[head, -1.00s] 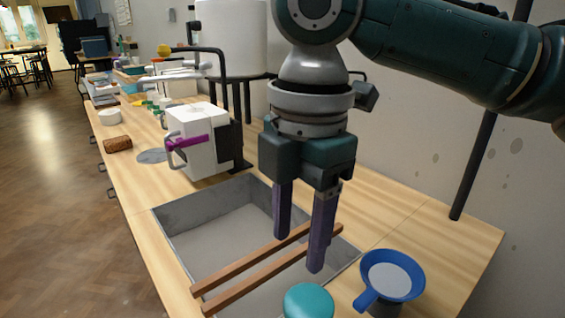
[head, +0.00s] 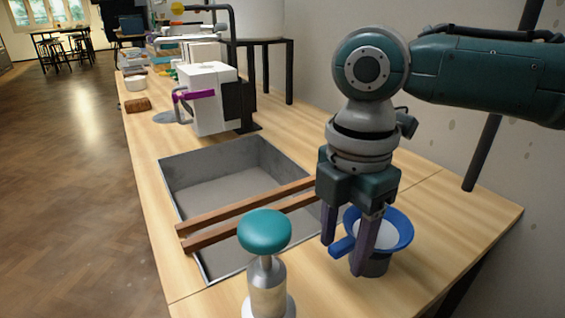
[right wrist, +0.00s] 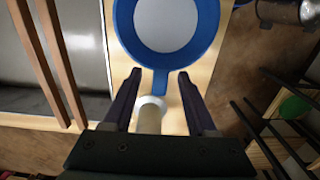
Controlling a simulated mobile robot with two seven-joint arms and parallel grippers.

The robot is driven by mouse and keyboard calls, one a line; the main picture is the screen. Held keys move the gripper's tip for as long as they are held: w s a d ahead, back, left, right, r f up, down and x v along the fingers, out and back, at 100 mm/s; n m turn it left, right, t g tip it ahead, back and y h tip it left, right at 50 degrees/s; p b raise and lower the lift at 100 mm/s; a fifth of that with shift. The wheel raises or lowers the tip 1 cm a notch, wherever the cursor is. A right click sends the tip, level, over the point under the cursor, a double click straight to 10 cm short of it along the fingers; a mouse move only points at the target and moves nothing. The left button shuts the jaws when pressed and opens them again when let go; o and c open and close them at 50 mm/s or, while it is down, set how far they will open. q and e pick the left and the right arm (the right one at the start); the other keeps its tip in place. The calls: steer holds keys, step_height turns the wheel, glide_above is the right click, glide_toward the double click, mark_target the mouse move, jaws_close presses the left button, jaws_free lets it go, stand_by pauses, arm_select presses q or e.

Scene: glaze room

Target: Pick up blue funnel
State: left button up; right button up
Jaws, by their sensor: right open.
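The blue funnel (head: 400,230) rests in a dark grey cup-like holder (head: 376,265) on the counter, right of the sink. Its wide rim faces up, and its handle points left and toward the front. My right gripper (head: 345,258) is open and points down in front of the funnel, hiding part of it. In the right wrist view the funnel (right wrist: 127,28) is at the top, with its handle reaching down between the open fingers (right wrist: 158,80). The fingers appear apart from the handle. My left gripper is not in view.
A sink (head: 165,180) with two wooden bars (head: 215,235) across it lies to the left. A metal post with a teal knob (head: 264,230) stands close in front. A white machine (head: 212,105) stands behind the sink. The counter (head: 455,215) right of the funnel is clear.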

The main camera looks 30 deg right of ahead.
steer(key=shift+f, duration=0.3)
jaws_close()
steer(key=shift+r, duration=0.1)
stand_by(0.4)
